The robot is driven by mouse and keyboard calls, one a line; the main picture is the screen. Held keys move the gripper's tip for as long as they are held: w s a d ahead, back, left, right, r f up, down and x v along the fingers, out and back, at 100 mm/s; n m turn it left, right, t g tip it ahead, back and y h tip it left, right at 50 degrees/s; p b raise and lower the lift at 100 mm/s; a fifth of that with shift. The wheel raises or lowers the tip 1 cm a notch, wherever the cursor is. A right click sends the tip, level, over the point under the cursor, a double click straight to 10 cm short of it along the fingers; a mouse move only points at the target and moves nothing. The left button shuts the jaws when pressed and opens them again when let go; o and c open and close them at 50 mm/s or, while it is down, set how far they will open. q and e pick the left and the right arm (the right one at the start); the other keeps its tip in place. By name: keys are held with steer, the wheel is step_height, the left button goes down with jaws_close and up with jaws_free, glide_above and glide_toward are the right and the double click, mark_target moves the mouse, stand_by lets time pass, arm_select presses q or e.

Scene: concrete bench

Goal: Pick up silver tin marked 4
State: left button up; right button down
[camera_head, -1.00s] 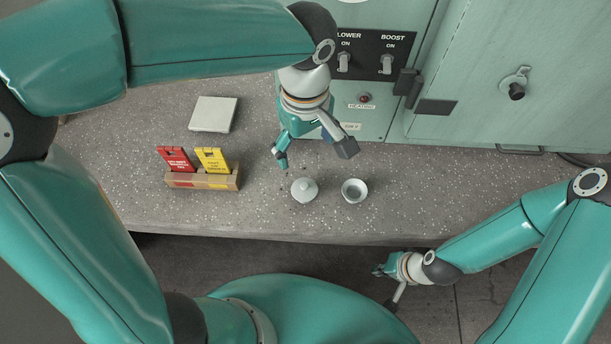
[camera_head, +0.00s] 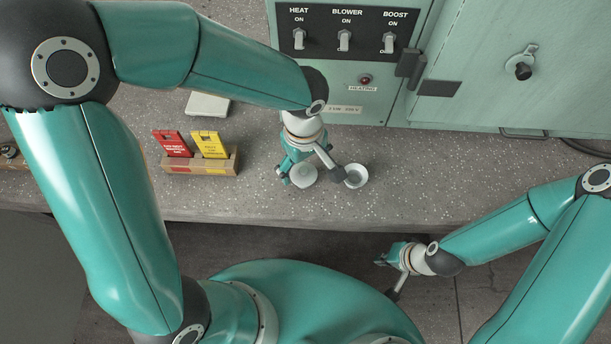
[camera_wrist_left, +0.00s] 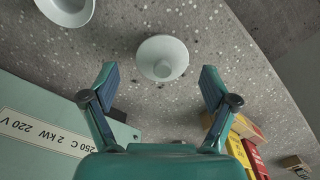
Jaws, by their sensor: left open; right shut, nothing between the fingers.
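No tin with a 4 on it can be made out. A small pale grey round piece with a raised middle (camera_head: 304,177) stands on the bench; it also shows in the left wrist view (camera_wrist_left: 162,60). A pale grey open cup (camera_head: 357,175) stands just right of it, at the top left of the left wrist view (camera_wrist_left: 66,6). My left gripper (camera_head: 312,173) is open above the round piece, which appears between and beyond its fingers in the left wrist view. My right gripper (camera_head: 387,280) is shut and empty, off the bench's front edge.
A holder (camera_head: 190,168) with a red tag (camera_head: 172,143) and a yellow tag (camera_head: 209,144) stands to the left. A pale square slab (camera_head: 207,105) lies behind it. A green cabinet with a switch panel (camera_head: 344,30) closes off the back. The bench right of the cup is clear.

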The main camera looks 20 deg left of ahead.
arm_select(q)
step_height(320, 180, down, 4)
steer(key=shift+s+r, duration=0.1)
steer(key=shift+s, duration=0.05)
steer(key=c, duration=1.3)
